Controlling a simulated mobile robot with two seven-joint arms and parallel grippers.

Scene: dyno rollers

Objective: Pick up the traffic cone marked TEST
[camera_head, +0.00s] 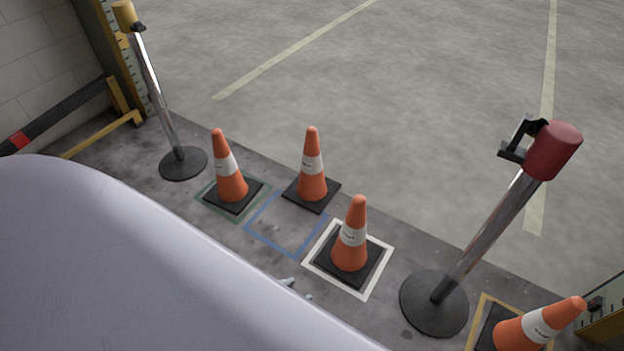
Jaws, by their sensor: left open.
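Several orange traffic cones with white bands stand on black square bases, and the print on the bands is too small to read, so I cannot tell which is marked TEST. One cone (350,247) stands upright inside a white floor square. Another cone (312,181) stands behind an empty blue outline. A third cone (230,180) stands on a green outline at the left. One more cone (536,327) appears tilted at the lower right. Only the fingertips of my left gripper (298,290) show, open, low and left of the cone in the white square, not touching it. My right gripper is not in view.
A post with a red top (478,240) stands on a round base right of the white square. A yellow-topped post (160,95) stands at the left by the wall. The blue floor outline (270,244) is empty. Open grey floor lies beyond the cones.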

